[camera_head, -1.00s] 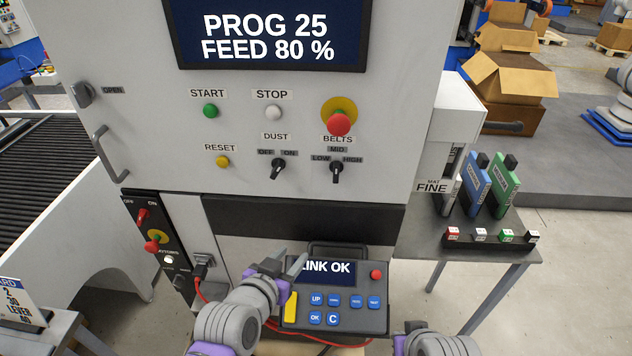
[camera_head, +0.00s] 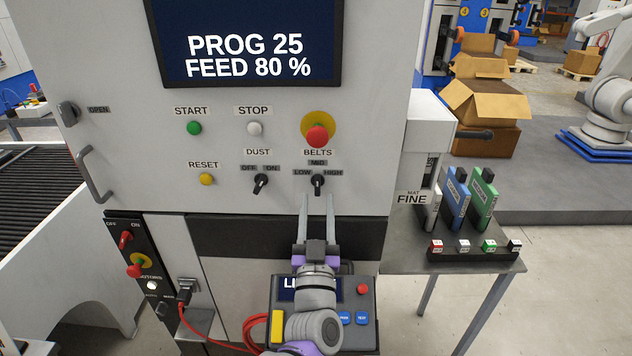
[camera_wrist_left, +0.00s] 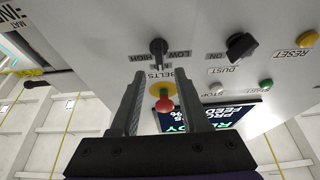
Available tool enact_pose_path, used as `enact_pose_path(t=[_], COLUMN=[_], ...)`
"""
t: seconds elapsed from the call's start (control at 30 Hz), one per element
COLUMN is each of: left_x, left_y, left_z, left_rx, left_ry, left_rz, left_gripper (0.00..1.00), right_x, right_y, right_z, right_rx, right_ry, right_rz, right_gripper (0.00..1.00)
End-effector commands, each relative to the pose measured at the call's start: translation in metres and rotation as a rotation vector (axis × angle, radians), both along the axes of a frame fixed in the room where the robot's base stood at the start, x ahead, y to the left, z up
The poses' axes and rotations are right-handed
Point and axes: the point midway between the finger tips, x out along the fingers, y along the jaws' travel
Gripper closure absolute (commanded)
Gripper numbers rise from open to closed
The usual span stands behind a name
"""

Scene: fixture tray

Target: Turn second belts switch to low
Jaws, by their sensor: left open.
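The belts switch (camera_head: 318,184) is a black rotary knob on the grey machine front, under the BELTS label, with LOW at left, MID above and HIGH at right. Its handle looks roughly upright, toward MID. In the left wrist view the knob (camera_wrist_left: 158,48) shows just beyond the fingertips. My left gripper (camera_head: 317,202) is open and empty, its two fingers pointing up just below the knob, one to each side of its line. The fingers also show in the left wrist view (camera_wrist_left: 160,88). I cannot tell the gap to the panel. My right gripper is out of view.
The dust switch (camera_head: 261,183) sits left of the belts switch. A red emergency button (camera_head: 317,137) on a yellow disc sits above it. START (camera_head: 194,128), STOP (camera_head: 254,128) and RESET (camera_head: 207,179) buttons are further left. A pendant (camera_head: 372,318) lies below, partly behind my left arm.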

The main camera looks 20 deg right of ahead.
Motion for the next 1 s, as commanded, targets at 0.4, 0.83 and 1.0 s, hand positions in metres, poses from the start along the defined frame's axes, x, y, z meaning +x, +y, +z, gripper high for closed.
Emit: enact_pose_path(t=[0.4, 0.83, 1.0], left_x=[0.044, 0.044, 0.044], left_y=[-0.012, -0.012, -0.012], left_z=[0.020, 0.019, 0.019], left_rx=[0.001, 0.001, 0.000], left_ry=[0.000, 0.001, 0.001], left_rz=[0.000, 0.000, 0.000], left_gripper=[0.54, 0.83, 1.00], right_x=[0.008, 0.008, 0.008], right_y=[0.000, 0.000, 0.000], right_z=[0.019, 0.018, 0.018], right_rx=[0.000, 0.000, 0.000], right_ry=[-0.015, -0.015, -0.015], right_rz=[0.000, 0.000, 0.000], right_gripper=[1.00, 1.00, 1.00])
